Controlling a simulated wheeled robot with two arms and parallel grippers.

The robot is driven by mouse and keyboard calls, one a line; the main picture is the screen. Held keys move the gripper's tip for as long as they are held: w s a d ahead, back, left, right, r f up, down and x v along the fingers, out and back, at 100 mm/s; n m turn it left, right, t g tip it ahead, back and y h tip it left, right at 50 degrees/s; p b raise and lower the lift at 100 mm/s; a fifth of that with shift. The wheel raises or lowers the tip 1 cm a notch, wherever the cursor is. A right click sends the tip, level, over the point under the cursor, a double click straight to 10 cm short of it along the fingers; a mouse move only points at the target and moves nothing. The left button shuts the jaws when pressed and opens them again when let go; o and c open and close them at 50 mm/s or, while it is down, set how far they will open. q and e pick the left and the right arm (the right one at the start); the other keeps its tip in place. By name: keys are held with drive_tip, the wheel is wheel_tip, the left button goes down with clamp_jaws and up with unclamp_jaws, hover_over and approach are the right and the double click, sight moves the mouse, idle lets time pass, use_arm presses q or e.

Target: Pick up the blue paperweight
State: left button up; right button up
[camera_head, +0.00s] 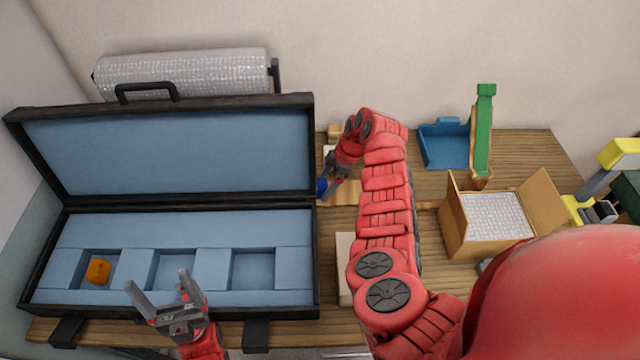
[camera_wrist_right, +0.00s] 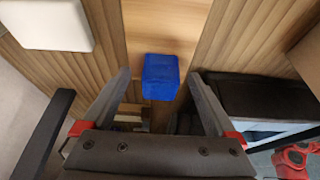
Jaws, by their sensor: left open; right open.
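The blue paperweight (camera_wrist_right: 160,77) is a small block on a light wooden strip, between my right gripper's fingertips in the right wrist view. In the head view a little of its blue (camera_head: 321,187) shows beside the right gripper (camera_head: 329,181), just right of the case. My right gripper is open, with a finger on each side of the block. I cannot tell whether they touch it. My left gripper (camera_head: 157,280) is open and empty over the front of the case.
An open black case (camera_head: 316,270) with blue foam holds an orange block (camera_head: 98,271) in its left compartment; the other two look empty. A bubble-wrap roll (camera_head: 190,72) lies behind. A cardboard box (camera_head: 463,238), blue tray (camera_head: 445,145) and green post (camera_head: 484,125) stand to the right.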

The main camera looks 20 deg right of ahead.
drive_tip(key=shift+a+f, duration=0.15)
drive_tip(key=shift+f, duration=0.2)
clamp_jaws()
